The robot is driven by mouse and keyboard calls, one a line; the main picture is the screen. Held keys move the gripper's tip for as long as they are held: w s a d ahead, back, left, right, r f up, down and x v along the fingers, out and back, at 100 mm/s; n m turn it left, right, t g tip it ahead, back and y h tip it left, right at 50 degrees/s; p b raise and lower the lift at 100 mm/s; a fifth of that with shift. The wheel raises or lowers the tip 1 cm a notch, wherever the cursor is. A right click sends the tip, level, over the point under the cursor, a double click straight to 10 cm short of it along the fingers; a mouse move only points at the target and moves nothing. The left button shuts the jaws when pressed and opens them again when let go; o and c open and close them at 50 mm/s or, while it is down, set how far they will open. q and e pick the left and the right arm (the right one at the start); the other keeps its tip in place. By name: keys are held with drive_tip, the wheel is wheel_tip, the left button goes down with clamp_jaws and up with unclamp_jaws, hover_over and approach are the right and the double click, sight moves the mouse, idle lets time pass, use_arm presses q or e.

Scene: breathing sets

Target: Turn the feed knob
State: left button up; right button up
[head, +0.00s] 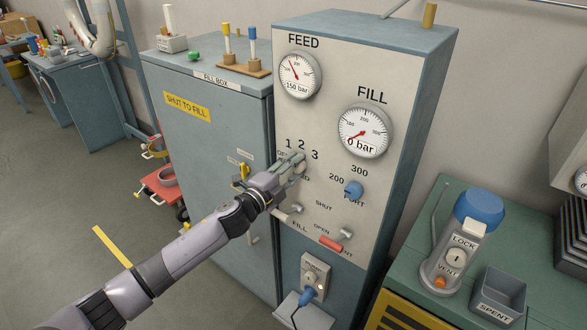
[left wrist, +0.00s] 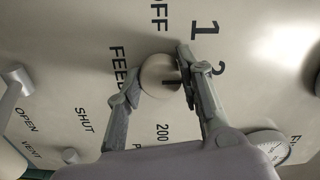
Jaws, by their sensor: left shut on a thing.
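The feed knob (left wrist: 158,76) is a round pale knob with a dark pointer mark, on the panel beside the printed OFF, 1 and 2. In the left wrist view it sits between the two fingers of my left gripper (left wrist: 155,82), which is shut on it. In the head view my left gripper (head: 288,170) reaches the panel (head: 345,100) below the numbers 1, 2, 3 and mostly hides the knob. The feed gauge (head: 299,76) is labelled 150 bar. The fill gauge (head: 363,130) reads 0 bar. My right gripper is not in view.
A blue knob (head: 354,189) is right of my gripper. Below are a fill lever (head: 288,213) and a red-handled vent lever (head: 335,244). The fill box (head: 200,120) stands left. A green bench (head: 470,240) at right holds a blue-capped cylinder (head: 465,225) and a SPENT bin (head: 497,292).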

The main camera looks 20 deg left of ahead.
use_arm(q)
drive_tip(key=shift+f, duration=0.1)
idle(0.3)
drive_tip(key=o, duration=1.2)
drive_tip(key=shift+c, duration=0.2)
drive_tip(key=v, duration=1.2)
